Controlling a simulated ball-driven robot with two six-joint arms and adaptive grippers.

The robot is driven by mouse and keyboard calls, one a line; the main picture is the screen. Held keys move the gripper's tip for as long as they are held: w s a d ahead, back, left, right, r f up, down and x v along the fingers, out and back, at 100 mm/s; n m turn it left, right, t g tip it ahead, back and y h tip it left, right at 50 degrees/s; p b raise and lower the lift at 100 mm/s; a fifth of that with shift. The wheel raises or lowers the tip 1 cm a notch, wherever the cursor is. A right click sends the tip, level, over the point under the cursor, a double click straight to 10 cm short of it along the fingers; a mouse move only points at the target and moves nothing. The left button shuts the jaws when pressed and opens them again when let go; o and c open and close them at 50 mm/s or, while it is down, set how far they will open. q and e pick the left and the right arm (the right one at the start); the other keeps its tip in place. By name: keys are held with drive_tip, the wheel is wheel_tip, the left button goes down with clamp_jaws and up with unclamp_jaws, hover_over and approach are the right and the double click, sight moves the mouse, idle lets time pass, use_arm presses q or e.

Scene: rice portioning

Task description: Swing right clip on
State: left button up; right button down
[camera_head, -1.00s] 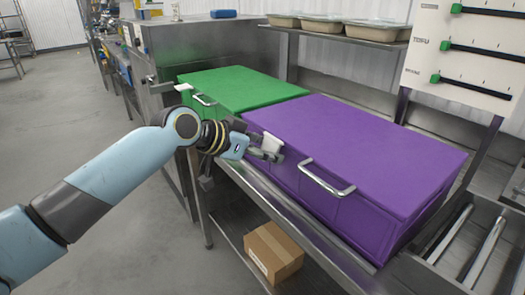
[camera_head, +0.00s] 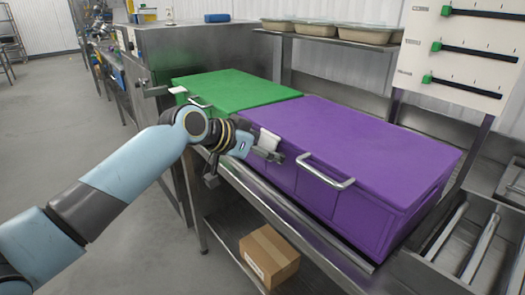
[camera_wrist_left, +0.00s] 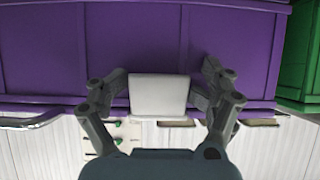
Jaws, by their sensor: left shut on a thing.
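A white clip (camera_head: 268,141) sits at the front of the purple lidded box (camera_head: 370,150), left of its metal handle (camera_head: 325,171). My left gripper (camera_head: 266,153) is at this clip, shut on it. In the left wrist view the pale clip (camera_wrist_left: 159,95) lies between the two fingers of my left gripper (camera_wrist_left: 160,90), against the purple front. Whether the clip is latched cannot be told. My right gripper is not in view.
A green lidded box (camera_head: 235,90) with a white clip (camera_head: 178,90) stands behind, to the left. Both boxes are on a steel bench (camera_head: 290,215). A cardboard box (camera_head: 270,256) sits on the shelf below. Trays (camera_head: 370,31) stand on a rear shelf.

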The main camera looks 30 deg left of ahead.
use_arm(q)
drive_tip(key=shift+o, duration=0.5)
drive_tip(key=shift+w+d+r, duration=0.15)
drive_tip(key=shift+w+r, duration=0.1)
drive_tip(key=shift+w, duration=0.1)
drive_tip(key=shift+c, duration=0.5)
drive_tip(key=shift+s+r+p, duration=0.1)
drive_tip(key=shift+r+p, duration=0.05)
drive_tip(key=shift+p, duration=0.2)
drive_tip(key=p, duration=0.1)
drive_tip(key=s+r+p, duration=0.1)
drive_tip(key=p, duration=0.1)
drive_tip(key=shift+s+a+r, duration=0.2)
drive_tip(key=shift+s+r, duration=0.05)
drive_tip(key=p+v, duration=0.1)
drive_tip(key=v, duration=0.2)
drive_tip(key=shift+s+a+f+p, duration=0.1)
drive_tip(key=shift+s+p, duration=0.1)
drive_tip(key=shift+p, duration=0.2)
drive_tip(key=shift+s+a, duration=0.1)
drive_tip(key=shift+s, duration=0.05)
drive_tip(key=shift+f, duration=0.15)
